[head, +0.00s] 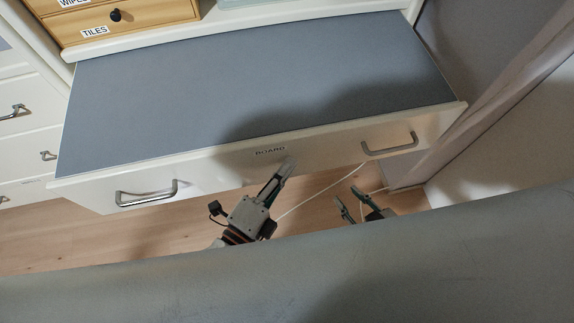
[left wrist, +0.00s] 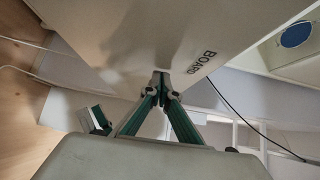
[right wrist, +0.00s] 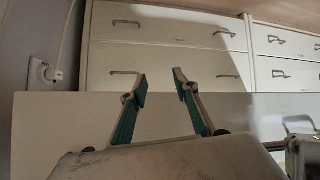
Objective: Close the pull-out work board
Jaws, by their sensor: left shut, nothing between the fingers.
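The work board (head: 245,85) is pulled out, with a grey top and a white front panel marked BOARD. The front has two metal handles, a left one (head: 147,193) and a right one (head: 390,146). My left gripper (head: 288,164) is shut and empty, its tips at the front panel just below the label; the left wrist view shows the tips at or very near the panel (left wrist: 130,35). My right gripper (head: 348,200) is open and empty, apart from the panel, below the right handle. In the right wrist view its fingers (right wrist: 158,82) are spread before the white front.
A wooden drawer box (head: 120,20) labelled TILES stands behind the board. White drawers with handles (head: 25,125) are at the left. A wall and grey panel (head: 480,60) bound the right side. A thin pale cable (head: 320,190) runs over the wooden floor.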

